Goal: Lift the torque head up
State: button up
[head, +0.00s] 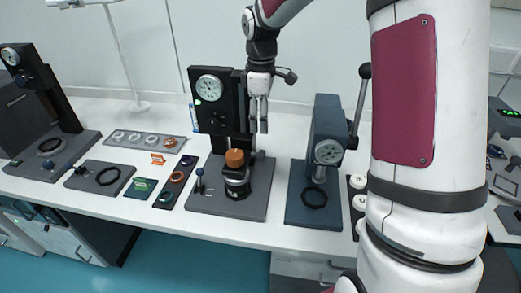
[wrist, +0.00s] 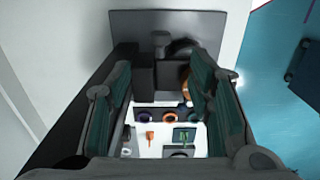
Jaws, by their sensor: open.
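The torque head appears to be the dark block with a round white dial (head: 209,88) on the middle stand, above a dark base plate (head: 228,205). Below it stands a black cylindrical holder (head: 236,184) with an orange-brown top piece (head: 234,158). My gripper (head: 259,126) points down just right of the dial block, above and right of the orange-brown piece. Its fingers are apart and nothing is seen between them. In the wrist view my open gripper (wrist: 160,100) frames dark blocks of the stand (wrist: 145,78); which part is the torque head cannot be told there.
A blue-grey press (head: 325,150) with a lever stands close on the right. A dark tray with coloured rings (head: 172,178) lies left of the base plate, with a green card (head: 140,188) beside it. Another dial stand (head: 40,90) is at far left.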

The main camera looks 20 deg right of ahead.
aim_at(261, 151)
notch_tip(261, 151, down, 12)
jog(key=shift+p, duration=0.55)
jog(key=shift+c, duration=0.2)
